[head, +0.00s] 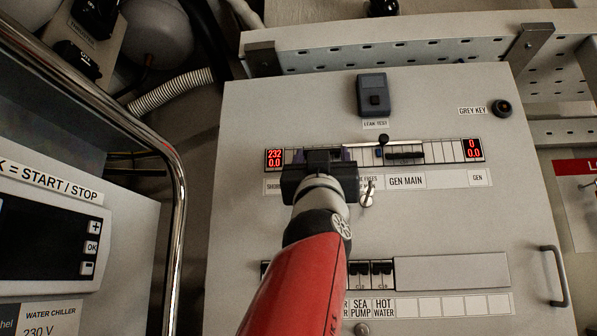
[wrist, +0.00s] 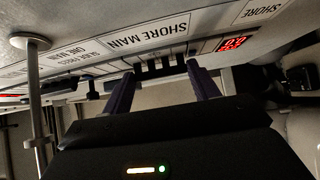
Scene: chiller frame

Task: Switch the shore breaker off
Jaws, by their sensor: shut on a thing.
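The shore breaker (wrist: 160,66), a dark multi-pole switch by the SHORE MAIN label, shows in the wrist view, which sees the panel upside down. My gripper (wrist: 162,74) has its two purple fingers at either side of the breaker's dark handle, shut on it. In the head view my gripper (head: 320,160) is at the left part of the upper breaker row and hides the shore breaker. The left red display (head: 274,159) reads 232 over 0.0. I cannot tell the handle's exact position.
The GEN MAIN breaker (head: 405,155) sits to the right, with a black-knobbed rod (head: 384,140) beside it. A metal knob (head: 367,195) sticks out below the row. A chrome rail (head: 180,190) runs at the left. A lower breaker row (head: 382,274) is below.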

